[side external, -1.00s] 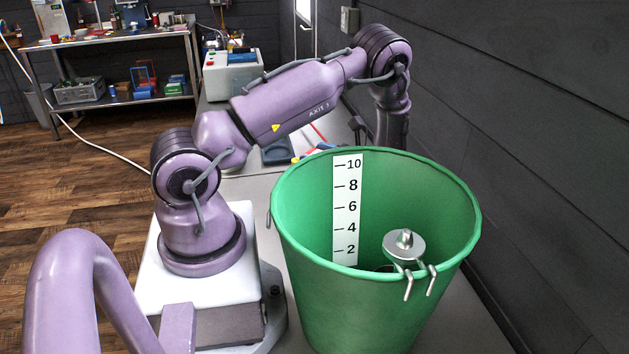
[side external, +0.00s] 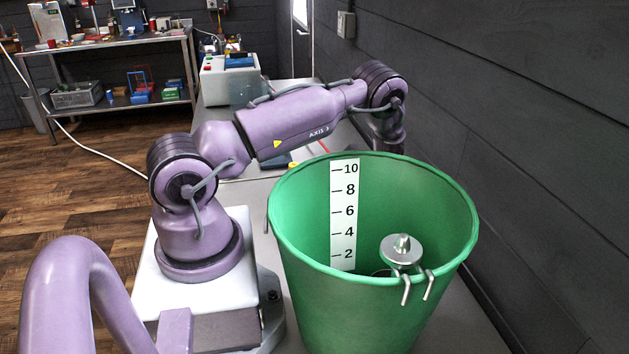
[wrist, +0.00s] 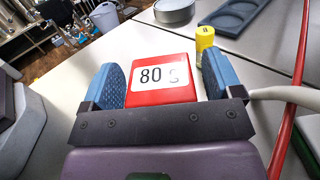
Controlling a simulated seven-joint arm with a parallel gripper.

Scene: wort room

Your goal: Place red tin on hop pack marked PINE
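In the side view my gripper and the red tin are hidden behind the green bucket. I cannot make out a hop pack marked PINE in either view.
A yellow cylinder (wrist: 205,38) stands close behind the right pad. A round grey dish (wrist: 174,10) and a dark blue recessed tray (wrist: 236,14) lie beyond. A red cable (wrist: 297,80) runs along the right. A tall green bucket (side external: 310,300) stands beside the arm.

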